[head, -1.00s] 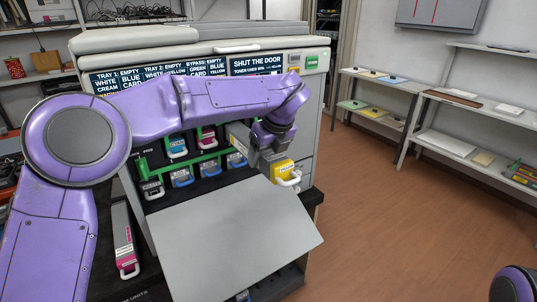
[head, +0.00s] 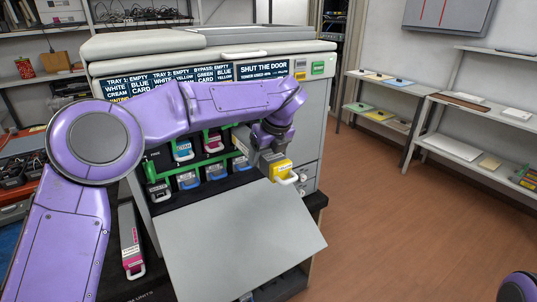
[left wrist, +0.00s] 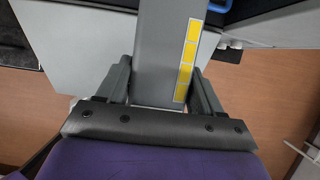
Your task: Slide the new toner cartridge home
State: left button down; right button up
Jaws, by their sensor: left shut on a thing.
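A long grey toner cartridge with a yellow front end and white handle (head: 282,171) is in my left gripper (head: 270,157), in front of the right side of the open printer bay. In the left wrist view its grey body (left wrist: 160,50), with a strip of yellow squares, lies between the two fingers of my left gripper (left wrist: 165,85), which are shut on it. My arm and gripper hide much of the bay, so I cannot tell how far the far end reaches into a slot. My right gripper is not in view.
The printer's grey front door (head: 240,235) is folded down below the bay. Several cartridges with coloured labels and green levers (head: 158,172) show in the bay. A magenta-ended cartridge (head: 131,245) lies on a dark surface at left. Shelves stand at right, with open floor between.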

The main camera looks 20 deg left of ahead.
aim_at(273, 156)
pick_arm(q)
jog(key=shift+w+a, duration=0.35)
jog(key=shift+a, duration=0.1)
jog(key=shift+f, duration=0.1)
jog(key=shift+c, duration=0.4)
grip_release()
jog(key=shift+s, duration=0.1)
jog(key=shift+d, duration=0.1)
jog(key=shift+s+d+f+b, duration=0.2)
jog(key=shift+s+d+b, duration=0.15)
jog(key=shift+b, duration=0.1)
jog(key=shift+s+d+r+b, duration=0.15)
jog(key=shift+s+d+b, duration=0.65)
jog(key=shift+d, duration=0.4)
jog(key=shift+s, duration=0.1)
